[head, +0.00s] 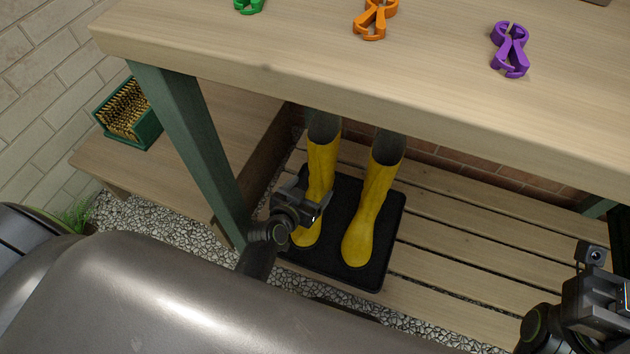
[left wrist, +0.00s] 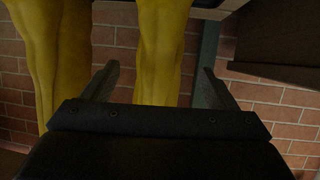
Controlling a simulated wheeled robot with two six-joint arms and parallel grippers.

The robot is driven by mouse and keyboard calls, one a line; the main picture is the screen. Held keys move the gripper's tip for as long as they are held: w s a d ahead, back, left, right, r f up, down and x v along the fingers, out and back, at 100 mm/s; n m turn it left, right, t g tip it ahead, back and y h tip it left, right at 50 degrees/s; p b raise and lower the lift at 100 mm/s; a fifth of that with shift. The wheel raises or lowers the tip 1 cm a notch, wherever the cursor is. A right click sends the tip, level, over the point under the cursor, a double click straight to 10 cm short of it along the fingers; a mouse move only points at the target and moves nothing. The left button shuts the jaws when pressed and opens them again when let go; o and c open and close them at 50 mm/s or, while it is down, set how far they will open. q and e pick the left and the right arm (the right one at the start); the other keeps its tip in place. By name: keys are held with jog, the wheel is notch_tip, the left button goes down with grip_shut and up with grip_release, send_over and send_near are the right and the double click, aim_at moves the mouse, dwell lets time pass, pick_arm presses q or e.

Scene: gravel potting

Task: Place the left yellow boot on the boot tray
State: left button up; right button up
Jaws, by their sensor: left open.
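The left yellow boot (head: 321,165) stands upright on the black boot tray (head: 396,238), next to the right yellow boot (head: 372,210). My left gripper (head: 310,207) is beside the left boot's lower part and hides some of it. In the left wrist view, the open gripper (left wrist: 158,76) has its fingers spread to either side of a yellow boot (left wrist: 160,55), apparently the left one. The other boot (left wrist: 45,50) shows at the left there. Contact with the fingers is not visible. My right gripper (head: 595,290) is at the lower right, away from the boots; its jaws are unclear.
The boots are under a wooden bench top (head: 280,45) with a green leg (head: 195,140) to their left. Green, orange (head: 375,18) and purple (head: 510,50) clips lie on top. The slatted lower shelf (head: 470,215) is clear right of the tray. A brush (head: 130,112) sits at left.

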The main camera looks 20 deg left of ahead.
pick_arm(q)
jog(key=v, duration=0.7)
jog(key=shift+s+p, duration=0.25)
jog(key=shift+p, duration=0.15)
